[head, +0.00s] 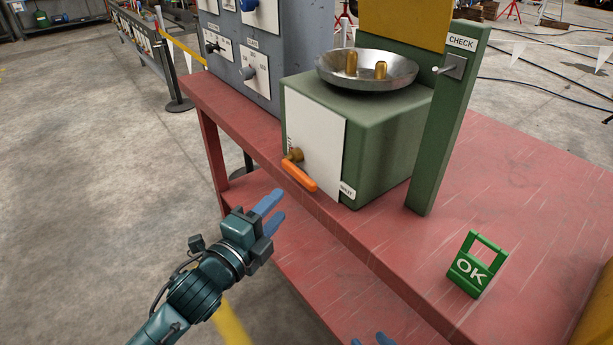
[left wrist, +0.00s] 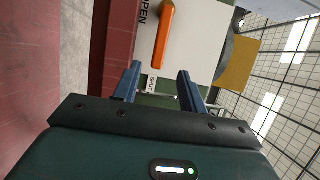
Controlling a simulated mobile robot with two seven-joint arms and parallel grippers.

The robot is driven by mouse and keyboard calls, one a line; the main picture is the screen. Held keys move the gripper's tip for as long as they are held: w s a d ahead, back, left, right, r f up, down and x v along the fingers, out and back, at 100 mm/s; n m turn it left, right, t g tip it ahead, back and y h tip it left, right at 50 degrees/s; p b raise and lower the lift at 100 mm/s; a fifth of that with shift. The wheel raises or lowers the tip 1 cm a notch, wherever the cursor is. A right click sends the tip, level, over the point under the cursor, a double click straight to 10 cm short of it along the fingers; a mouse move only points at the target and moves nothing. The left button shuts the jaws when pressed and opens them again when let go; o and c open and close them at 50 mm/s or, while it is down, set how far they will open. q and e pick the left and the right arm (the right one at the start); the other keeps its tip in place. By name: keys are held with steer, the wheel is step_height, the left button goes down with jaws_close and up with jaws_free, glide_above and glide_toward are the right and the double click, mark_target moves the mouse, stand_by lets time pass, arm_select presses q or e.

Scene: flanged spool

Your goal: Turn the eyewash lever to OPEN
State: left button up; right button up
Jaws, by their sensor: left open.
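The eyewash lever has an orange handle (head: 299,176) on a brass pivot (head: 296,155), on the white front plate (head: 320,150) of a green box. The handle slants down to the right, its free end towards the SHUT label (head: 347,190). In the left wrist view the handle (left wrist: 163,38) shows above the fingers, with the OPEN label (left wrist: 142,12) at its far end and SHUT (left wrist: 152,84) near its free end. My left gripper (head: 277,205) is open and empty, in front of and below the lever, apart from it. My right gripper (head: 371,341) shows only two separated fingertips at the bottom edge.
A steel bowl (head: 350,82) with two brass nozzles sits on the green box (head: 385,150). A green CHECK post (head: 440,130) stands to its right. A green OK tag (head: 474,264) stands on the red bench (head: 520,180). A grey panel (head: 245,50) stands left. Floor in front is clear.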

mark_target(301, 181)
arm_select(q)
steer(key=x, duration=1)
steer(key=shift+w+d, duration=0.2)
steer(key=shift+w, duration=0.15)
steer(key=shift+c, duration=0.4)
jaws_close()
